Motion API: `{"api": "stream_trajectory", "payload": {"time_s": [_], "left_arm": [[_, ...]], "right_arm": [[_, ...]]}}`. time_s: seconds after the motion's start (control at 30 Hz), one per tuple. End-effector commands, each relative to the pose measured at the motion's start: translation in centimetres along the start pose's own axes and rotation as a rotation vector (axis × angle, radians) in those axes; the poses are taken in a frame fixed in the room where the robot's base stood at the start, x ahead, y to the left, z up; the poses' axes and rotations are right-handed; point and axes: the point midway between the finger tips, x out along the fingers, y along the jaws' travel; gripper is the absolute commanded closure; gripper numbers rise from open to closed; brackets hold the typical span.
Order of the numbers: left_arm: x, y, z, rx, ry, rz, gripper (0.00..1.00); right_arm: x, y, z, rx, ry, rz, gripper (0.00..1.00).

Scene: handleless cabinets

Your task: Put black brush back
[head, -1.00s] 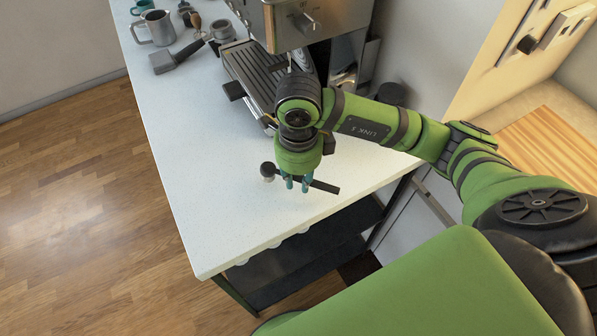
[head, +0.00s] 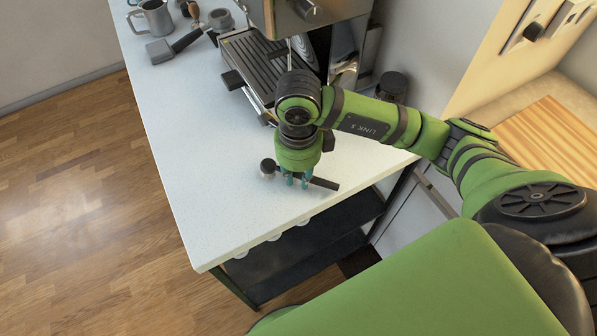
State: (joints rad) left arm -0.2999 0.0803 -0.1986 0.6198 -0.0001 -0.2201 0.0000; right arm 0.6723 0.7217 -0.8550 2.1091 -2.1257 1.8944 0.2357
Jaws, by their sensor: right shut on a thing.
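The black brush (head: 322,183) is a slim dark bar with a round knob at its left end, at the near right part of the white counter in the head view. My right gripper (head: 296,180) points down over it, with teal fingertips shut on its middle. The brush lies roughly level; I cannot tell whether it touches the counter. My left gripper is not in view.
An espresso machine (head: 270,68) with a drip tray stands behind my right gripper. A dark jar (head: 392,86) stands behind my right arm.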

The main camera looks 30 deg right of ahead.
Motion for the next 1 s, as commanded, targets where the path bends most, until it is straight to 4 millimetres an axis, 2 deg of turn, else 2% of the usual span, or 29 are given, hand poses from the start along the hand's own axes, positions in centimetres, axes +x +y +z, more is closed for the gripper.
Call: {"api": "stream_trajectory", "payload": {"time_s": [0.37, 0.4, 0.43, 0.8, 0.87, 1.0], "left_arm": [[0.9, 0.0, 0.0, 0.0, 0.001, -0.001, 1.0], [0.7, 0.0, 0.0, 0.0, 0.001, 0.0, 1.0], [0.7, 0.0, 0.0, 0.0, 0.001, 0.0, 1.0], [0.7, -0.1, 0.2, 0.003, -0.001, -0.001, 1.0], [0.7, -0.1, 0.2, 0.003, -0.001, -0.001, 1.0], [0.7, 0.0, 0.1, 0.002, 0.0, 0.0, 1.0]], "right_arm": [[0.8, 0.0, 0.0, 0.0, -0.001, 0.0, 1.0], [0.7, 0.0, 0.0, 0.0, -0.001, 0.0, 0.61], [0.7, 0.0, 0.0, 0.0, -0.001, 0.0, 0.49], [0.5, 0.0, 0.0, 0.0, -0.001, -0.001, 0.49], [0.1, -0.1, 0.1, 0.0, -0.002, -0.002, 0.49], [-2.0, -0.1, 0.1, -0.001, -0.006, -0.005, 0.49]]}}
